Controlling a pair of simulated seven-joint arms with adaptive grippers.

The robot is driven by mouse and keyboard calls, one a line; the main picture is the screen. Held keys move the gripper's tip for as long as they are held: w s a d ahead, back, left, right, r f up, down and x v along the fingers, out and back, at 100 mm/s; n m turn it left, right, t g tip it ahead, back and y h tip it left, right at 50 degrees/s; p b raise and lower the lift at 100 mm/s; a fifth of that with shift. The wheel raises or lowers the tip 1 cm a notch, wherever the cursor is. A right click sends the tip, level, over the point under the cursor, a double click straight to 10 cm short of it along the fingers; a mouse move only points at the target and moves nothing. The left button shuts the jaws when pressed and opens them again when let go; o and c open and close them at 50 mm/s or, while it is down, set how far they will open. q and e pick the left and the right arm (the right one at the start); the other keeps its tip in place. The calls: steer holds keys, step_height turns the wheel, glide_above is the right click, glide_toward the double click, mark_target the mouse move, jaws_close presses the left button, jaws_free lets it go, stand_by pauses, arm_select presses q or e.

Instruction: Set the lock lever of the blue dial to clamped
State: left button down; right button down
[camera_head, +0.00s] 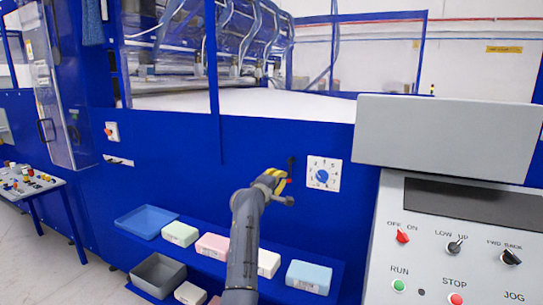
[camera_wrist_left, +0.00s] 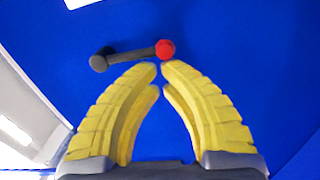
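The blue dial (camera_head: 323,174) sits on a white square plate with markings on the blue machine panel. Just left of it is a dark lock lever (camera_head: 291,161) with a red knob (camera_head: 289,181), hanging roughly downward in the head view. In the left wrist view the dark lever (camera_wrist_left: 133,53) runs from a round pivot (camera_wrist_left: 98,63) at left to the red knob (camera_wrist_left: 165,49). My left gripper (camera_head: 284,177) has its yellow fingertips (camera_wrist_left: 159,66) drawn together right by the knob, with nothing visible between them. Whether they touch the knob I cannot tell. My right gripper is not in view.
Below, a blue ledge carries a blue tray (camera_head: 146,222) and several coloured foam blocks, including a light blue one (camera_head: 309,277). A grey bin (camera_head: 158,273) stands lower left. A grey control console (camera_head: 460,250) with switches fills the right side.

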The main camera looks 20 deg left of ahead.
arm_select(q)
steer(key=shift+a, duration=0.1)
steer(key=s+a, duration=0.5)
steer(key=s, duration=0.5)
steer(key=shift+a, duration=0.25)
stand_by(0.6)
